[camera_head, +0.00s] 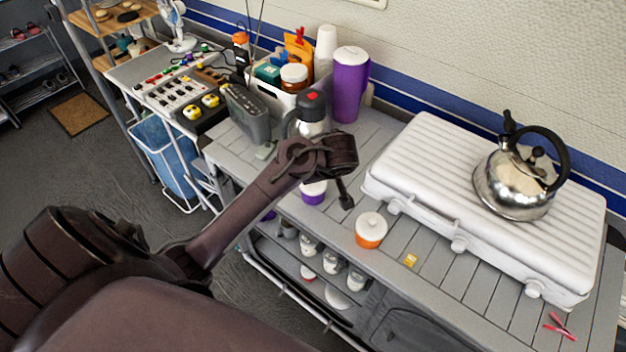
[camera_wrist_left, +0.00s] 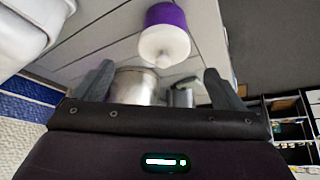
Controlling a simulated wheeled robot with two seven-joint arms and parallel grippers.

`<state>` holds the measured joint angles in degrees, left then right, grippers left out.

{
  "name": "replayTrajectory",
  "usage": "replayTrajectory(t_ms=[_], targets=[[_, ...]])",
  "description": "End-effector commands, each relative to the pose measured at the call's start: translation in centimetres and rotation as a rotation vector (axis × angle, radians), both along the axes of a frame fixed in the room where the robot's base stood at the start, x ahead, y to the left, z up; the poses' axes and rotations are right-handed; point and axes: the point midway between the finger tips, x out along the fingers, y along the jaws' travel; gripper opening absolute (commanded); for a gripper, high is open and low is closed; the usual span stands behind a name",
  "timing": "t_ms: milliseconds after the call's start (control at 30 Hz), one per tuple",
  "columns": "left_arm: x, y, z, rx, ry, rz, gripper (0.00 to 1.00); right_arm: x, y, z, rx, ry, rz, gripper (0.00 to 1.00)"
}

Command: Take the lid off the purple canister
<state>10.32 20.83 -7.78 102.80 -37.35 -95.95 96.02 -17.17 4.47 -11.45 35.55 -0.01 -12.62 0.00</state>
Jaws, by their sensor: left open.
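A small purple canister (camera_head: 313,197) with a white lid stands on the grey slatted counter, partly hidden behind my left arm. In the left wrist view the purple canister (camera_wrist_left: 166,14) shows with its rounded white lid (camera_wrist_left: 164,43) on. My left gripper (camera_head: 344,190) hangs over the counter beside the canister, pointing down. In the left wrist view its two fingers (camera_wrist_left: 158,84) are apart with nothing held. The canister lies beyond the fingertips, roughly between their lines; I see no contact. My right gripper is not in view.
A steel flask (camera_head: 311,115) stands just behind; it appears to show between the fingers in the wrist view (camera_wrist_left: 133,85). A tall purple cup (camera_head: 350,90) is further back. An orange pot (camera_head: 370,232), white stove case (camera_head: 430,165) and kettle (camera_head: 515,185) are right.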

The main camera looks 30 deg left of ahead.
Motion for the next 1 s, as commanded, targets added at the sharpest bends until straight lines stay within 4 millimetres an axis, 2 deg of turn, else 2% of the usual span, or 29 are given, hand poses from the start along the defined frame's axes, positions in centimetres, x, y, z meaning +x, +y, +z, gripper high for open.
replayTrajectory(t_ms=[200, 300, 633, 1000], targets=[[0.6, 2.1, -2.3, 0.005, 0.004, -0.001, 0.91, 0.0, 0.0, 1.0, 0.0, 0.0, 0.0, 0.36], [1.1, 2.4, -3.6, 0.004, 0.002, -0.002, 0.91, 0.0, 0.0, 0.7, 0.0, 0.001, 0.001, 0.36], [1.3, 2.6, -4.2, 0.0, 0.0, -0.001, 0.9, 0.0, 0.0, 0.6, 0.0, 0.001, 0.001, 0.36], [1.3, 2.6, -4.2, 0.0, 0.0, -0.001, 0.44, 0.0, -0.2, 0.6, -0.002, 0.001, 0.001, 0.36]])
